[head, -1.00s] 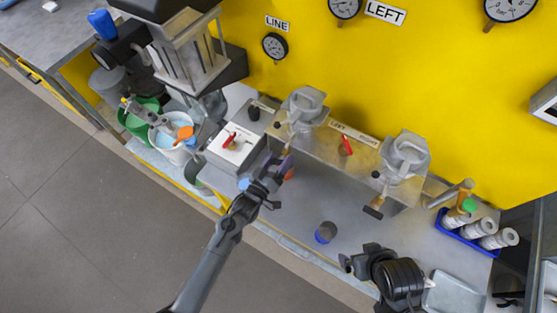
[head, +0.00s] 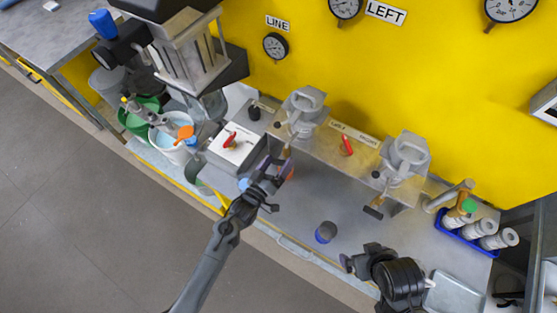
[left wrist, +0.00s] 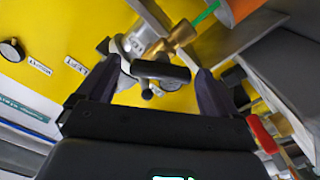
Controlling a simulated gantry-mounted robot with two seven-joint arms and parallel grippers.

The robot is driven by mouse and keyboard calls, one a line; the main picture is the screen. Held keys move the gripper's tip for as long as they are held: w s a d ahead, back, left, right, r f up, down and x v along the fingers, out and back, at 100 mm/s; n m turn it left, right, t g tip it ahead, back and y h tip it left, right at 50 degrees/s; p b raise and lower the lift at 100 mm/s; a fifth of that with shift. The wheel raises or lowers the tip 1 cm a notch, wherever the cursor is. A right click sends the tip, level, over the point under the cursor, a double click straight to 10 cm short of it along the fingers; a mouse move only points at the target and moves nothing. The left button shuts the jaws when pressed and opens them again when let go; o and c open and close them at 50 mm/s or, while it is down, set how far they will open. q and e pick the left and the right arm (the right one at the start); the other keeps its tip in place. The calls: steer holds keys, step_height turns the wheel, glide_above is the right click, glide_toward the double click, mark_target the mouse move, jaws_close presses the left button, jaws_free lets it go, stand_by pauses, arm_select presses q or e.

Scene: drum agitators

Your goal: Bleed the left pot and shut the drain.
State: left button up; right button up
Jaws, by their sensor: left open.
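The left pot (head: 304,105) is a grey metal vessel with a clamped lid on the steel bench unit. Below it in the head view, its drain handle is mostly hidden by my left gripper (head: 278,168). In the left wrist view a dark bar handle (left wrist: 160,72) lies across the gap between the open fingers of my left gripper (left wrist: 150,88), with a brass valve body (left wrist: 176,38) behind it. I cannot tell whether a finger touches it. My right gripper (head: 347,263) hangs over the lower right of the bench; its jaws are unclear.
A similar pot (head: 407,153) with a dark-handled drain (head: 373,208) stands to the right. A red lever (head: 346,145) sits between the pots.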

arm_select(q)
steer(key=v, duration=0.9)
steer(key=shift+s+a, duration=0.2)
steer(key=shift+s, duration=0.1)
